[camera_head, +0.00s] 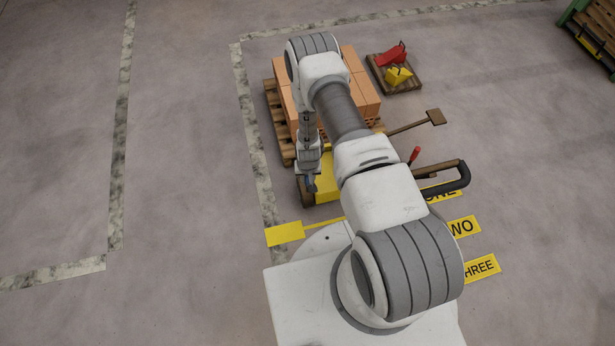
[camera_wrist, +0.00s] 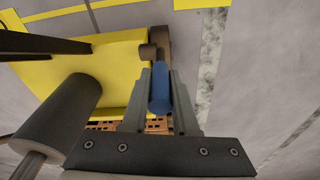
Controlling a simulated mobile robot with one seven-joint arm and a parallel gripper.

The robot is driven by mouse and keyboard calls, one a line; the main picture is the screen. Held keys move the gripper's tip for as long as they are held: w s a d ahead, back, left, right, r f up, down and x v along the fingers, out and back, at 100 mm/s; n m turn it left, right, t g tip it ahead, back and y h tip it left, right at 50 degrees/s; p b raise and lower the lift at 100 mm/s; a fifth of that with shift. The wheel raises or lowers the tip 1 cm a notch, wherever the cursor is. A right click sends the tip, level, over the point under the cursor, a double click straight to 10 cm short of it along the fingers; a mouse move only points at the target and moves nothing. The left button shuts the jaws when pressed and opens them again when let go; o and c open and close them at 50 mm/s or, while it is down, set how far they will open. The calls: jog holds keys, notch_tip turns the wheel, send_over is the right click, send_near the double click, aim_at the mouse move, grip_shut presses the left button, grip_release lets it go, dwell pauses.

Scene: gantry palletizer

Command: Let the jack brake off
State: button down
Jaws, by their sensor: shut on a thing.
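The yellow jack (camera_head: 327,186) stands at the front of a loaded pallet in the head view, partly hidden behind my arm. Its yellow body also fills the upper left of the wrist view (camera_wrist: 100,68). A short blue grip (camera_wrist: 160,92) points from a brown part at the jack's edge; I take it to be the brake lever's handle. My gripper (camera_wrist: 160,105) is shut on this blue grip, one finger on each side. In the head view my gripper (camera_head: 310,178) is low beside the jack's left end. The brake's position cannot be read.
Orange blocks (camera_head: 366,85) are stacked on a wooden pallet (camera_head: 272,98). A small pallet (camera_head: 410,84) bears red and yellow pieces. A red-tipped lever (camera_head: 414,155) and a black handle (camera_head: 461,178) stick out right of my arm. Floor is open at left.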

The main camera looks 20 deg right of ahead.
jog(key=shift+w, duration=0.1)
jog(key=c, duration=0.7)
grip_release()
jog(key=r+p, duration=0.2)
jog(key=r, duration=0.3)
jog(key=s+r+p, duration=0.1)
jog(key=r, duration=0.5)
jog(key=s+r+p, duration=0.1)
jog(key=r+p, duration=0.1)
jog(key=r, duration=0.4)
jog(key=shift+s+a+r+p, duration=0.1)
jog(key=shift+a+p, duration=0.15)
jog(key=shift+p, duration=0.1)
jog(key=shift+s, duration=0.1)
